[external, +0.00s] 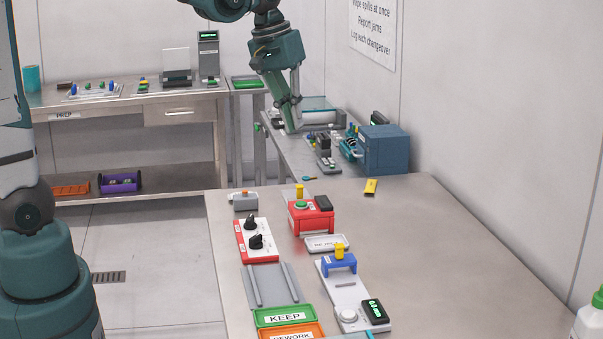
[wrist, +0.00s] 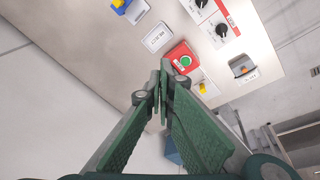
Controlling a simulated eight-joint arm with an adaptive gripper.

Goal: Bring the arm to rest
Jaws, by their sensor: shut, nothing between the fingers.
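My gripper (external: 291,127) hangs high in the external view, pointing down, above the far end of the near table and in front of the back bench. In the wrist view my gripper (wrist: 160,82) has its green fingers together with nothing between them. It touches nothing that I can see. In the wrist view the red box with a green button (wrist: 183,58) lies just beyond the fingertips, lower down on the table. The same red box (external: 311,216) stands on the table in the external view.
The steel table (external: 440,235) has wide free room at its right. A blue box (external: 383,149) stands on the back bench.

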